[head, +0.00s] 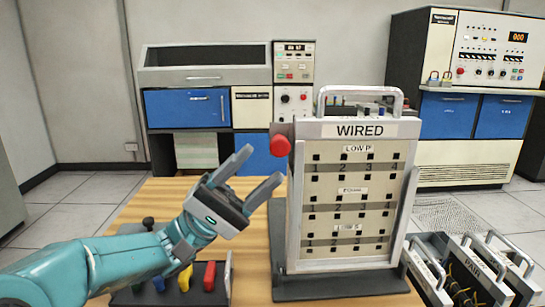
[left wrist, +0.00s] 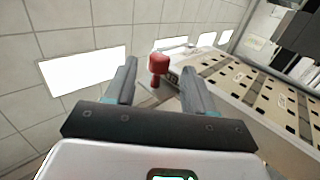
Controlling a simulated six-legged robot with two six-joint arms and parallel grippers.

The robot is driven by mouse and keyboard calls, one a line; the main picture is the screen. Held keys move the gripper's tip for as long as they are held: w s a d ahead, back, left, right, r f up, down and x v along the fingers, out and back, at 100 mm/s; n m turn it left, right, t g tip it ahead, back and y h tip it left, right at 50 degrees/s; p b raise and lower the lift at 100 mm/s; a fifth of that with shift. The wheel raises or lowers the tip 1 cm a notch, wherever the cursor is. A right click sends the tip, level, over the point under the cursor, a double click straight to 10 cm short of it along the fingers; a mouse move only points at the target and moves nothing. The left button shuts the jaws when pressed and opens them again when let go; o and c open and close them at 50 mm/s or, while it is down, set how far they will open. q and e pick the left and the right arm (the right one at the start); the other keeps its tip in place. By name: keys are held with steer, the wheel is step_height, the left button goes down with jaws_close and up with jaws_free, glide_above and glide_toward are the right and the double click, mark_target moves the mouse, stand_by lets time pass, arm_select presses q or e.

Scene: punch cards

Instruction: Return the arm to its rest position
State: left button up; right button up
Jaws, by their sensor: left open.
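My left arm (head: 90,268) reaches in from the left over the table. My left gripper (head: 258,172) is open and empty, with its fingers pointing up and right toward the red knob (head: 281,146). The knob sits at the upper left side of the upright panel marked WIRED (head: 360,131). In the left wrist view, the red knob (left wrist: 158,62) shows between and beyond the two fingers (left wrist: 158,82), apart from them. The panel (left wrist: 250,85) runs along the right there. My right gripper is not in view.
The wooden table (head: 150,205) holds a dark base with several coloured handles (head: 209,276), partly below my forearm. A crate of handled panels (head: 470,265) stands at the lower right. Cabinets with blue doors (head: 187,108) stand behind. The table's left part is clear.

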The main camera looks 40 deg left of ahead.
arm_select(q)
steer(key=shift+v, duration=0.95)
steer(key=shift+s+d, duration=0.1)
steer(key=shift+s, duration=0.05)
